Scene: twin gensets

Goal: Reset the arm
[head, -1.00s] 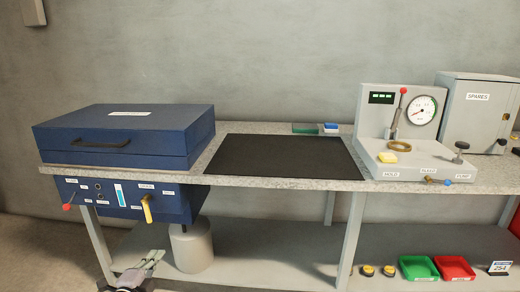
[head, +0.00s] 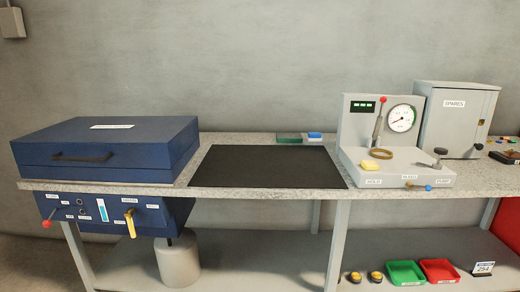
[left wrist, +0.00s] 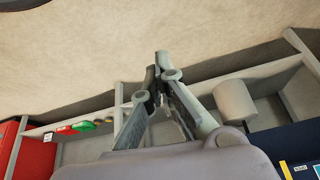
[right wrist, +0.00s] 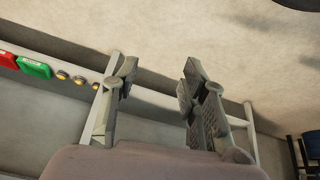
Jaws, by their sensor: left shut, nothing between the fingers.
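My left gripper (left wrist: 160,72) shows in the left wrist view with its fingers together and nothing between them. My right gripper (right wrist: 160,78) shows in the right wrist view with its fingers wide apart and nothing between them. Neither gripper shows in the head view. Both wrist views show the bench's lower part behind the fingers, and neither gripper is seen touching anything.
The bench carries a blue case (head: 105,150), a black mat (head: 266,168) and a gauge stand (head: 365,120). A blue control panel (head: 105,214) hangs below. A green tray (head: 405,272) and red tray (head: 438,270) sit on the lower shelf.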

